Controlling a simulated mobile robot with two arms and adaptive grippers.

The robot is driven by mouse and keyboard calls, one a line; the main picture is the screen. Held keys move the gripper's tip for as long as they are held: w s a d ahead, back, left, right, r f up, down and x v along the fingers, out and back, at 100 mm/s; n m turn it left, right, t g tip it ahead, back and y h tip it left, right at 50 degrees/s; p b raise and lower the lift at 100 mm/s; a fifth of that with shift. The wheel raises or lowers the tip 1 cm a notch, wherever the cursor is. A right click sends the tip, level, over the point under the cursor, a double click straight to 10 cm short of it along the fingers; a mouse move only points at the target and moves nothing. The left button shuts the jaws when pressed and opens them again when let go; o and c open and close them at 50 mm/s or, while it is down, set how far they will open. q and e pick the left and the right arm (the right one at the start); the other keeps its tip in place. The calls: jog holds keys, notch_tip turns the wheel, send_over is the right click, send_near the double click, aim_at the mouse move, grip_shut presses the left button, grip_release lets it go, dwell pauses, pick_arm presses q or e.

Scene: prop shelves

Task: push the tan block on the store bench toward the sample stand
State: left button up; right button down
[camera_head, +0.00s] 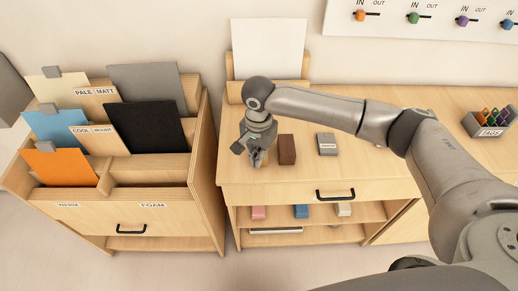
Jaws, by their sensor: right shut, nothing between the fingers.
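A brown block (287,149) stands upright on the light wood bench (380,165), near its left end. It is darker than tan. My right gripper (258,160) points down just left of the block, shut and empty; a small gap seems to separate them. A small grey piece with a white label (327,144) sits right of the block; its label is too small to read. A wooden stand with a white panel (268,50) is at the back left of the bench. I cannot tell which of these is the sample stand. My left gripper is not in view.
A wooden rack (150,215) of coloured boards stands left of the bench. My right arm crosses above the bench. A grey holder labelled TAGS (489,122) is at the far right. Small coloured blocks lie on the shelf below. The bench's front strip is clear.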

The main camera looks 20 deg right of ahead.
aim_at(259, 174)
jog(key=shift+f, duration=0.1)
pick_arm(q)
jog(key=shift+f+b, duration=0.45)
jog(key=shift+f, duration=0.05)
pick_arm(e)
jog(key=shift+f, duration=3.45)
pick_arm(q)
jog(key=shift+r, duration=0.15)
pick_arm(e)
jog(key=shift+w+d, duration=0.1)
jog(key=shift+w, duration=0.05)
